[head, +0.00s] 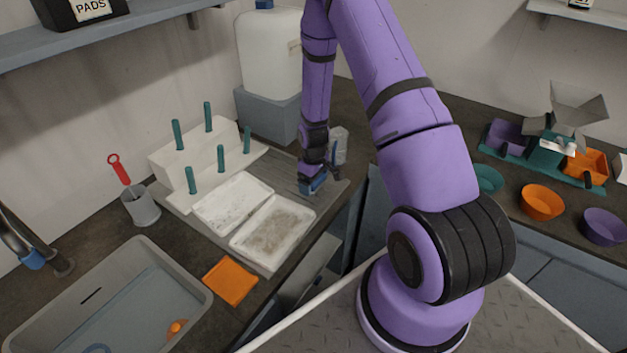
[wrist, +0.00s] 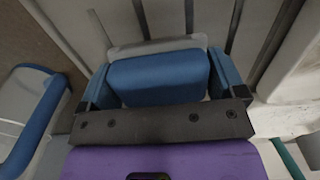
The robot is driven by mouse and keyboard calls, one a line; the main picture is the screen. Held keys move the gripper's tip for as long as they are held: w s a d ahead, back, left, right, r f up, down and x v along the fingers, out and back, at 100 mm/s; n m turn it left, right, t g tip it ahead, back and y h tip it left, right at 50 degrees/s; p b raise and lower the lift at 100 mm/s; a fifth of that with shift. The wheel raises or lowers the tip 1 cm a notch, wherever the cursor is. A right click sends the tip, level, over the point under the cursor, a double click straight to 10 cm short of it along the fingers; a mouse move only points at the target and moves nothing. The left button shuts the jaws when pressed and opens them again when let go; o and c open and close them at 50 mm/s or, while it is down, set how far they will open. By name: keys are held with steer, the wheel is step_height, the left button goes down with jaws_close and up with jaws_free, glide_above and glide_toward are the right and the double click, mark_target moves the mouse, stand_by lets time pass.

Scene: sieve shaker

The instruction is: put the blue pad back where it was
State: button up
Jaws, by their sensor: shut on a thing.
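My gripper (head: 313,181) is low over the grey ribbed mat (head: 334,190) beside the white trays. It is shut on the blue pad (wrist: 160,77), which lies between the two blue fingers in the wrist view and has a pale grey layer along its far edge. In the head view the pad is mostly hidden by the gripper. I cannot tell whether the pad touches the mat. A grey block (head: 338,145) stands just behind and right of the gripper. A grey and blue thing (wrist: 30,115) shows at the left of the wrist view.
Two white trays (head: 261,183) lie left of the gripper, the nearer with brownish residue. A white rack with teal pegs (head: 192,187) stands behind them. A white tank (head: 270,50) stands on a grey block at the back. An orange square (head: 231,280) lies near the sink (head: 200,290).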

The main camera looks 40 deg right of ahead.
steer(key=o, duration=0.8)
steer(key=shift+o, duration=0.2)
steer(key=s+a+r+m+t, duration=0.1)
steer(key=s+a+r, duration=0.1)
steer(key=r, duration=1)
steer(key=s+a+r+t, duration=0.1)
steer(key=s+a+r, duration=0.1)
steer(key=r, duration=1)
steer(key=s+a+r+m, duration=0.1)
steer(key=s+a+r, duration=0.15)
steer(key=r, duration=0.85)
steer(key=s+a+r+m+t, duration=0.1)
steer(key=s+a+r, duration=0.2)
steer(key=s+r, duration=0.4)
steer(key=s+a+r+m+t, duration=0.1)
steer(key=s+r, duration=0.5)
steer(key=s, duration=0.7)
steer(key=a+t, duration=0.1)
steer(key=a, duration=0.1)
steer(key=shift+a+r, duration=0.3)
steer(key=shift+r, duration=0.1)
